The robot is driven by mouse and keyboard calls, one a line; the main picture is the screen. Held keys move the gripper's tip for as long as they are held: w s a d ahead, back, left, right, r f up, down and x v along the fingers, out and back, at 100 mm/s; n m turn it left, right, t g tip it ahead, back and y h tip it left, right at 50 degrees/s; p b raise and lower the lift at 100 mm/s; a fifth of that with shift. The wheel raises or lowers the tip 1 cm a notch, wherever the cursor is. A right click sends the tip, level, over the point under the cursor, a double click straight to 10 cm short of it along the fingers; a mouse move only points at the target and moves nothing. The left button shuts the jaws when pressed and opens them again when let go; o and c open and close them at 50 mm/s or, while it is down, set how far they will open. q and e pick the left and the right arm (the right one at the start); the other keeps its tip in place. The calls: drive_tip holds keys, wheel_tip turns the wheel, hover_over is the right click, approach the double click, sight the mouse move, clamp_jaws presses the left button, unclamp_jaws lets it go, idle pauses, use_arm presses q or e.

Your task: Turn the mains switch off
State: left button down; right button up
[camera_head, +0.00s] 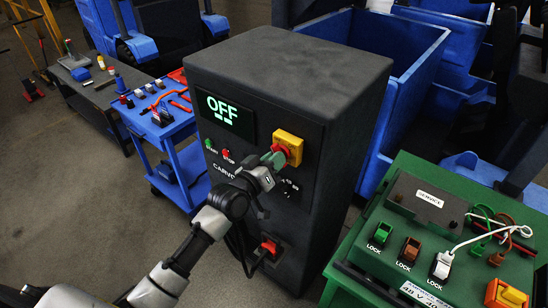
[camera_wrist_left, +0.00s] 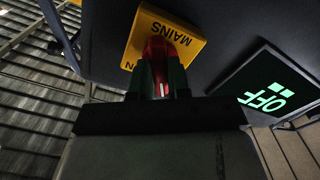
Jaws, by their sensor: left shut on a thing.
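The mains switch is a red knob (camera_head: 284,151) on a yellow plate (camera_head: 290,139), at the upper right of the dark cabinet's front (camera_head: 255,170). The wrist view shows the red knob (camera_wrist_left: 158,48) and the yellow plate marked MAINS (camera_wrist_left: 190,42). My left gripper (camera_head: 275,158) is shut on the red knob, with its green-tinted fingers on either side of it (camera_wrist_left: 163,80). The fingers hide part of the knob. The lit green display (camera_head: 222,110) reads OFF, and it also shows in the wrist view (camera_wrist_left: 263,88). My right gripper is out of view.
Green START (camera_head: 208,143) and red STOP (camera_head: 225,153) buttons sit left of the switch. A red connector (camera_head: 269,246) is low on the cabinet. A green bench (camera_head: 400,260) with lock switches stands close on the right. A blue cart (camera_head: 165,125) stands left.

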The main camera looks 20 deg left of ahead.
use_arm(q)
drive_tip(key=shift+n, duration=1.3)
drive_tip(key=c, duration=1.1)
unclamp_jaws()
drive_tip(key=shift+p, duration=0.3)
drive_tip(key=b+v, duration=0.3)
drive_tip(key=v, duration=0.7)
drive_tip(key=shift+s+a, duration=0.15)
drive_tip(key=shift+s, duration=0.25)
